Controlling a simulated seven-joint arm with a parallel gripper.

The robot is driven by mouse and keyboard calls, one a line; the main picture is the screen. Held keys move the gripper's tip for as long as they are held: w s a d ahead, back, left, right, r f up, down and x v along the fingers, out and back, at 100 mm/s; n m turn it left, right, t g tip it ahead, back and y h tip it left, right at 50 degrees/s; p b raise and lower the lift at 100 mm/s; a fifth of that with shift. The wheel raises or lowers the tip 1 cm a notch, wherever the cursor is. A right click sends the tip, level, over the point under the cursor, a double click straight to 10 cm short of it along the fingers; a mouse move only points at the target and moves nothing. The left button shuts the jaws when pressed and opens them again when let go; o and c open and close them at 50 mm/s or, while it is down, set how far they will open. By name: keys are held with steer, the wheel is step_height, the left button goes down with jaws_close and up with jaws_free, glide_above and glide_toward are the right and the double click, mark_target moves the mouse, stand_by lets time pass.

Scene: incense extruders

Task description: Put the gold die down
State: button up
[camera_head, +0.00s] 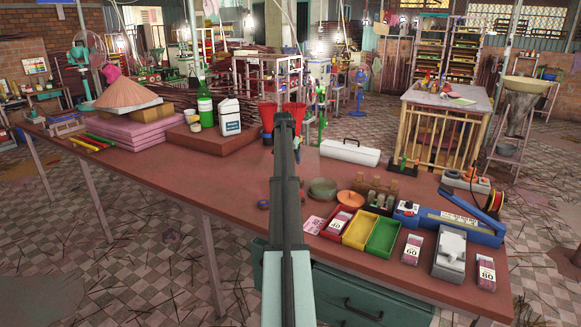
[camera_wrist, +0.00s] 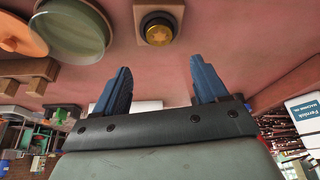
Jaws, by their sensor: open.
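The gold die (camera_wrist: 159,35) shows in the wrist view as a round gold face with a star-like mark in a dark round rim. It sits at a small wooden block (camera_wrist: 172,5) on the reddish table top. My gripper (camera_wrist: 159,66) is open, with its two blue fingers apart and nothing between them. The die is ahead of the fingertips, about in line with the gap and clear of both fingers. In the head view I cannot make out the die, and my arm covers the middle of the table.
A green bowl (camera_wrist: 72,32) and an orange disc (camera_wrist: 18,35) lie beside the die. In the head view, red (camera_head: 338,225), yellow (camera_head: 359,231) and green (camera_head: 382,238) trays stand to the right. A dark ring (camera_head: 263,204) lies left of my arm, with bare table (camera_head: 215,185) around it.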

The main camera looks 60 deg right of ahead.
steer(key=shift+v, duration=1.55)
